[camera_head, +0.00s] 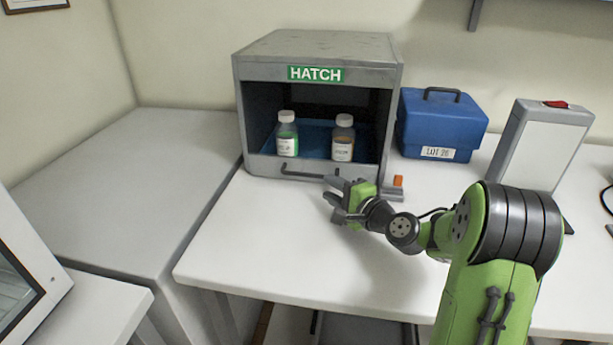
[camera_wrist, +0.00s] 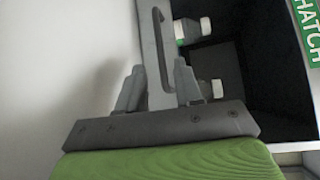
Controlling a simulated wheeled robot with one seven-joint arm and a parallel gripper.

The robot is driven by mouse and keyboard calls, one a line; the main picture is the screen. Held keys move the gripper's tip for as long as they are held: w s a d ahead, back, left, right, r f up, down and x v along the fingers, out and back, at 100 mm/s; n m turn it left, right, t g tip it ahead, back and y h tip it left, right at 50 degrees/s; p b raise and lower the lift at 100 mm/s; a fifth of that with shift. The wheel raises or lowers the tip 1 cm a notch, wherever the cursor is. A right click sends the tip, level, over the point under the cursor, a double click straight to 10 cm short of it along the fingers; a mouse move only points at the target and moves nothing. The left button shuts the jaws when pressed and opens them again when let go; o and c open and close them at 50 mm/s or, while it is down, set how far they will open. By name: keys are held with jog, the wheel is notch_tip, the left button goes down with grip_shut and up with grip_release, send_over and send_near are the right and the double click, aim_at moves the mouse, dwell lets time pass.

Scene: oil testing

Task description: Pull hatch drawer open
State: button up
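The grey hatch (camera_head: 318,50) stands on the white table with a green HATCH sign, which also shows in the wrist view (camera_wrist: 311,35). Its drawer front (camera_head: 262,166) is flush with the box and carries a dark bar handle (camera_head: 302,175). Two white-capped bottles stand inside on a blue tray (camera_head: 314,136), one green (camera_head: 287,135) and one amber (camera_head: 343,140). My gripper (camera_head: 331,190) is open, near the handle's right end. In the wrist view, the handle (camera_wrist: 162,45) shows ahead of and between my spread fingers (camera_wrist: 157,85). I cannot tell whether they touch it.
A blue case (camera_head: 440,120) labelled LOT 26 stands right of the hatch. A grey-and-white device with a red switch (camera_head: 545,140) stands farther right. A small orange-topped piece (camera_head: 398,183) lies by the hatch's right corner. The table in front of the drawer (camera_head: 270,240) is clear.

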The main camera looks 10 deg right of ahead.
aim_at(311, 176)
jog(key=x, duration=1)
jog(key=shift+s, duration=0.1)
grip_shut()
